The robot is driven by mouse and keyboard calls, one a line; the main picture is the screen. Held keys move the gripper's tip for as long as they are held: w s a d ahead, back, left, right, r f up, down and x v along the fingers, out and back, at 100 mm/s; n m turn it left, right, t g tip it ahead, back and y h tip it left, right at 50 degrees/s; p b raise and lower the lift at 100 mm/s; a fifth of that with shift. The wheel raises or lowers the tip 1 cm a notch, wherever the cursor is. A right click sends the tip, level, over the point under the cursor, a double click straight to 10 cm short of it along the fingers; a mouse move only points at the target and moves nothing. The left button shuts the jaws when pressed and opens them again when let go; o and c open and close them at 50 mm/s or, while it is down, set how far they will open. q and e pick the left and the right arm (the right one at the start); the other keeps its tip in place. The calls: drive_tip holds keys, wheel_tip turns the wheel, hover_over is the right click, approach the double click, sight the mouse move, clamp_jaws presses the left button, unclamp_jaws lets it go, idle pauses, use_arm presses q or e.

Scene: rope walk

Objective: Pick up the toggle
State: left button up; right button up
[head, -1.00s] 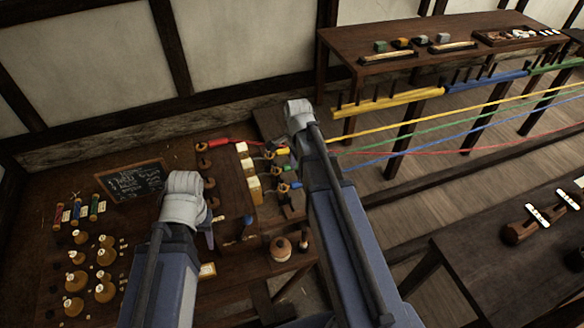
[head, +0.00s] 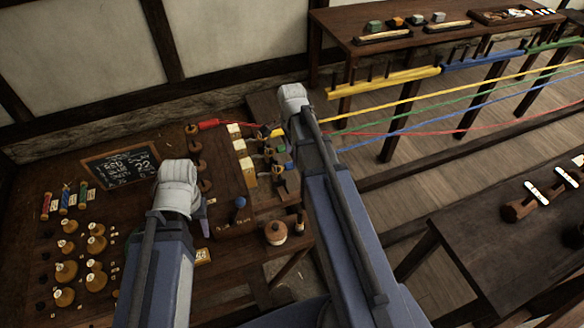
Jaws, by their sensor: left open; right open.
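I cannot tell for sure which piece is the toggle. A small upright wooden peg (head: 300,220) stands at the right edge of the lower bench, beside a round wooden knobbed piece (head: 277,233). My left gripper (head: 196,208) is over the middle of this bench, mostly hidden behind its pale wrist; it is open, with nothing seen in it. My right gripper (head: 292,106) is above the bench's right side, near the coloured rope ends; it is open and its fingers are largely hidden by its arm.
A chalkboard (head: 120,166), several wooden bobbins (head: 66,271) and a blue ball (head: 240,202) are on the bench. Yellow rope (head: 450,99), green, blue and red ropes stretch rightward. A back table (head: 350,22) and a dark right table (head: 470,245) stand beyond open floor.

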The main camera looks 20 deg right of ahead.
sight(288, 167)
wheel_tip(288, 167, down, 4)
drive_tip(key=b, duration=0.3)
drive_tip(key=shift+f, duration=0.1)
clamp_jaws()
idle(0.3)
